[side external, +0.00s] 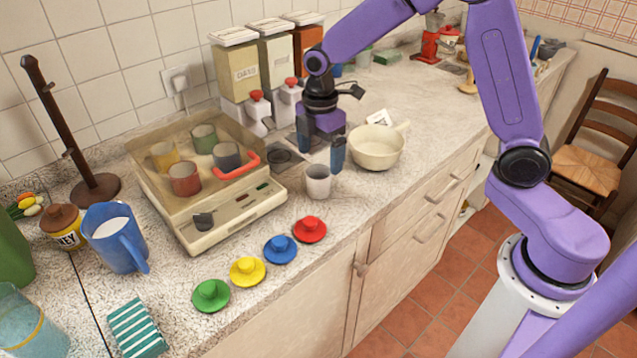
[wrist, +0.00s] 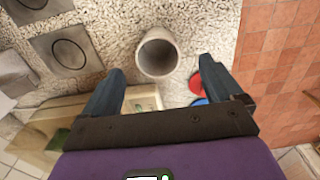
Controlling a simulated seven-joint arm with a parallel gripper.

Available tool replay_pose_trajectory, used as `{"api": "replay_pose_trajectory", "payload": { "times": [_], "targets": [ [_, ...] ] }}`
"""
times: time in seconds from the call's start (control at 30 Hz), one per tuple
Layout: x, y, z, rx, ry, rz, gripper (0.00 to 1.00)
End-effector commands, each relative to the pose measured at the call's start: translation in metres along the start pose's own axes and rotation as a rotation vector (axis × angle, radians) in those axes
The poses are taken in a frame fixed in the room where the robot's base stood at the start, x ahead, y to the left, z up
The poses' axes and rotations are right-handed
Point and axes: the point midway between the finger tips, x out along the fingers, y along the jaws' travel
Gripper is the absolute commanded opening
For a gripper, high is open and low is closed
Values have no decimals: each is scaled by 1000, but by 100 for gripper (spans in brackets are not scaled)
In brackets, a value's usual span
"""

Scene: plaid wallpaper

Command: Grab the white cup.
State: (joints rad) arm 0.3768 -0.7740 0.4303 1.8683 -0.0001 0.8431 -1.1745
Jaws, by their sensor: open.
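The white cup (side external: 318,182) stands upright on the speckled counter, to the right of the beige box-like machine. In the wrist view the white cup (wrist: 157,54) shows from above, its open mouth toward me, ahead of the space between my fingers. My gripper (side external: 322,150) points down, just above and behind the cup in the side view. In the wrist view my gripper (wrist: 160,82) has its two blue fingers wide apart, with nothing between them. I cannot tell the exact gap between fingertips and cup.
A cream pan (side external: 376,150) stands close right of my gripper. The beige machine (side external: 235,222) with several coloured cups is at left. Red (side external: 309,229), blue (side external: 280,249), yellow (side external: 247,271) and green (side external: 210,295) saucer-like pieces line the counter's front. Dispensers (side external: 258,70) stand behind.

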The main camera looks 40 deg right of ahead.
Motion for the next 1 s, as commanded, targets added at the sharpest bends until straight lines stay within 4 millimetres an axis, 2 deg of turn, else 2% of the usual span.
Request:
{"api": "replay_pose_trajectory", "payload": {
  "times": [0.23,0.53,0.87,0.97,1.0],
  "targets": [
    [16,0,0,1,-1,-3,93],
    [54,2,-1,1,-1,-3,93],
    [60,3,-2,1,0,0,93],
    [60,3,-2,1,0,0,64],
    [60,3,-2,1,0,0,51]
  ]
}}
